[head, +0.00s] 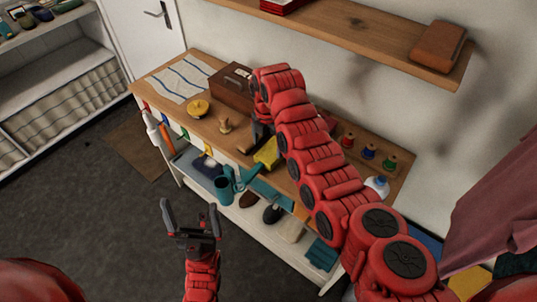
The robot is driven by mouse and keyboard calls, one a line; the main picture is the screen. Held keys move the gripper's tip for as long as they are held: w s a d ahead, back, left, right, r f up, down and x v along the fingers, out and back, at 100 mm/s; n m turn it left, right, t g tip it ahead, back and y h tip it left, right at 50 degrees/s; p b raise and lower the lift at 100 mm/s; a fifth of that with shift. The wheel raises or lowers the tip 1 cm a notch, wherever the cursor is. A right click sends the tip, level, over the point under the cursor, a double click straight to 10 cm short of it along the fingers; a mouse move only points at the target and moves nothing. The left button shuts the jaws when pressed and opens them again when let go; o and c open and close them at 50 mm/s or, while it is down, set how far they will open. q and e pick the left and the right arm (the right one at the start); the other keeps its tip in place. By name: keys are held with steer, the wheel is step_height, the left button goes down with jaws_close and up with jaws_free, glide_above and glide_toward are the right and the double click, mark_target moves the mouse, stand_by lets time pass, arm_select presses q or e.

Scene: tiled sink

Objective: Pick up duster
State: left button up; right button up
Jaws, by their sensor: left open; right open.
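A yellow item (267,152), which looks like the duster, lies near the front edge of the wooden-topped bench (212,125). My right gripper (260,137) points down just behind and left of it, partly hidden by my own red arm. I cannot tell whether its fingers touch the yellow item. The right gripper is open. My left gripper (191,207) is open and empty, raised in front of the bench over the floor.
On the bench are a striped cloth (182,79), a brown wooden box (231,87), a round yellow tin (198,108), a small wooden knob (225,126) and colored spools (368,152). A shelf (350,37) overhangs behind.

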mark_target(268, 153)
step_height(268, 153, down, 4)
steer(key=shift+d+p, duration=0.15)
steer(key=shift+p, duration=1.05)
steer(key=shift+f, duration=0.6)
steer(key=shift+c, duration=0.2)
steer(key=c, duration=1.1)
steer(key=shift+c, duration=0.2)
